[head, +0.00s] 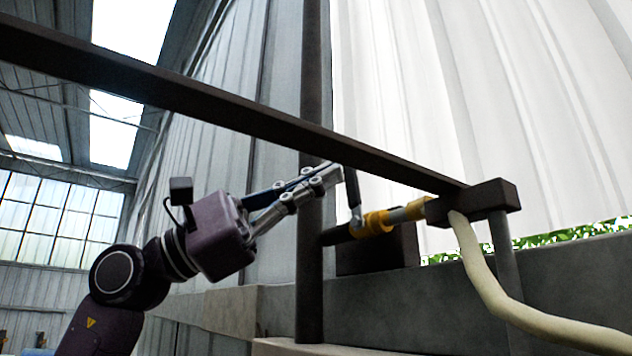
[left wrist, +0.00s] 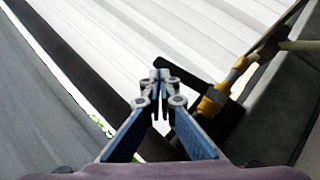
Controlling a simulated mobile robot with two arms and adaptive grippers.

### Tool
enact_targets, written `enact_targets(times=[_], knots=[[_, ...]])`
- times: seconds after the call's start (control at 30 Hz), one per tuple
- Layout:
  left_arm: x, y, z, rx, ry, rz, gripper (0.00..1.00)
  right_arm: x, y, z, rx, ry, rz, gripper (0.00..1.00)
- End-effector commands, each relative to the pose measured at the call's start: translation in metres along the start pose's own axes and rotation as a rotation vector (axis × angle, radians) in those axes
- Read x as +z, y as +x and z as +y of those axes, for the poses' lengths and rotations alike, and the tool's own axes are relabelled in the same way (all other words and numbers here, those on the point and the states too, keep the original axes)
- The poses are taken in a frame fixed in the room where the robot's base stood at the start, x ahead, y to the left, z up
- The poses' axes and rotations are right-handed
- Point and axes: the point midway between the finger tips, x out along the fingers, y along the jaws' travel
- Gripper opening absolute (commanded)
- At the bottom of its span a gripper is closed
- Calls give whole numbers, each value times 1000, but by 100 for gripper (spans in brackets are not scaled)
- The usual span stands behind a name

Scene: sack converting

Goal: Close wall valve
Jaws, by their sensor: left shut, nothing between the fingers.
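The wall valve is a yellow body (head: 374,222) on a horizontal pipe, with a dark lever handle (head: 353,192) standing up from it. In the left wrist view the yellow valve body (left wrist: 212,103) is right of the fingers, and its dark handle (left wrist: 182,74) reaches toward the fingertips. My left gripper (head: 331,174) is shut and empty, its tips close to the handle's upper end. The gripper also shows in the left wrist view (left wrist: 161,76). I cannot tell whether the tips touch the handle. My right gripper is not in view.
A dark vertical post (head: 310,120) stands just behind the fingers. A dark slanted beam (head: 220,104) crosses above the gripper and valve. A pale hose (head: 480,275) hangs from the pipe's right end. A grey ledge (head: 450,288) runs below.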

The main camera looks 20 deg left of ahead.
Motion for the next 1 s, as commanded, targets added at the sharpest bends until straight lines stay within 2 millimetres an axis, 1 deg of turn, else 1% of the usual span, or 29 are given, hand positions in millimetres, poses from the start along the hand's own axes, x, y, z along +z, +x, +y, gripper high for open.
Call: enact_targets(times=[0.1,0.37,0.63,0.77,0.87,0.97,1.0], knots=[[2,2,-1,-1,1,0,0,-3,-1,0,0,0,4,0],[3,4,-1,-1,1,0,0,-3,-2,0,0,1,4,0],[3,4,-1,0,1,0,0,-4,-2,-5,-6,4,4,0],[3,3,-1,0,1,0,0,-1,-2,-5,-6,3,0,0],[3,-4,0,2,0,1,0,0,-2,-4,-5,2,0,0],[2,-18,0,3,1,3,0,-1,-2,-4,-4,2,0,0],[2,-27,0,3,1,3,0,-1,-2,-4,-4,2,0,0]])
